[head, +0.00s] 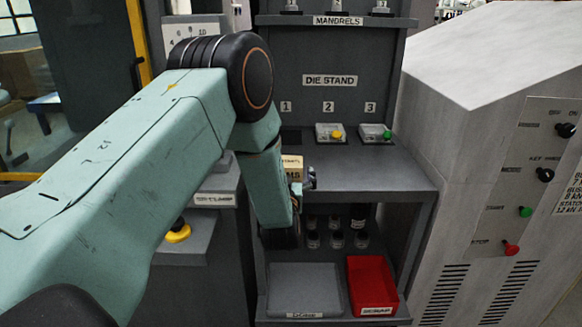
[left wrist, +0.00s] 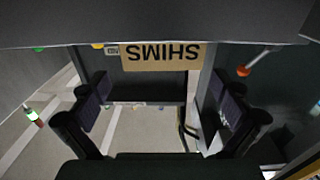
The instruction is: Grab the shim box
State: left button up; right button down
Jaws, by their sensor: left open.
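The shim box (head: 292,161) is a small tan box on the grey shelf of the die stand, partly hidden behind my left arm in the head view. In the left wrist view the box (left wrist: 160,56) shows its "SHIMS" label upside down, at the top middle. My left gripper (head: 309,179) is at the front of the shelf, close to the box. In the left wrist view the gripper (left wrist: 162,98) is open, with its fingers spread to either side and nothing between them. I cannot tell whether a finger touches the box. My right gripper is not in view.
Two small blocks, with a yellow knob (head: 335,134) and a green knob (head: 387,134), stand at the back of the shelf. Below are several small jars (head: 336,239), a grey tray (head: 305,278) and a red scrap bin (head: 371,285). The shelf's right side is clear.

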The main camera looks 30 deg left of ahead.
pick_arm(q)
jog(key=x, duration=0.2)
jog(key=b+x, duration=0.1)
jog(key=x, duration=0.2)
jog(key=shift+s+a+f, duration=0.15)
jog(key=shift+a, duration=0.25)
jog(key=shift+w+a, duration=0.1)
jog(key=shift+w, duration=0.4)
jog(key=shift+s, duration=0.15)
jog(key=c, duration=1.2)
